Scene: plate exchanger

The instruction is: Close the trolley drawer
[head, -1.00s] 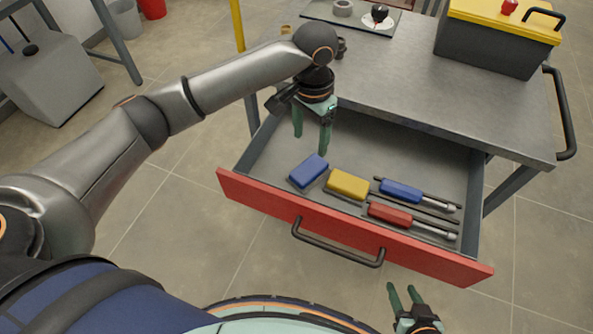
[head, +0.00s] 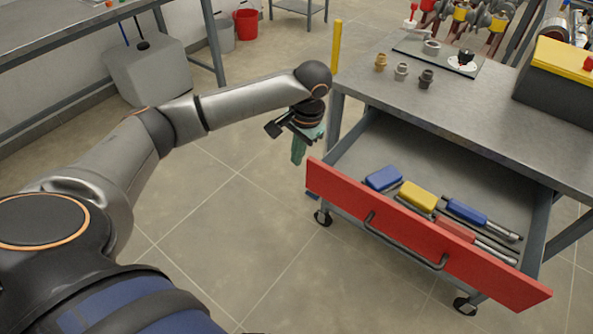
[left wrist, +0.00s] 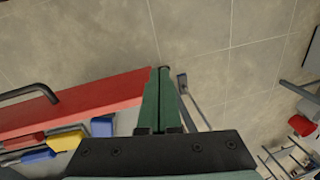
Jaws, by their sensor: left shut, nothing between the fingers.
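The trolley drawer has a red front (head: 420,235) with a dark bar handle (head: 405,240) and is pulled out from under the grey trolley top (head: 450,105). Blue, yellow and red handled tools lie in it. My left gripper (head: 298,152) is shut and empty, beside the left end of the drawer front and above the floor. In the left wrist view the shut fingers (left wrist: 158,75) point past the end of the red front (left wrist: 75,105); I cannot tell whether they touch it. The handle also shows there (left wrist: 30,93). My right gripper is out of view.
On the trolley top stand several small fittings (head: 401,72), a dark mat (head: 410,45) and a grey and yellow toolbox (head: 560,90). A yellow post (head: 336,47) rises at the trolley's corner. Floor to the left (head: 220,220) is clear.

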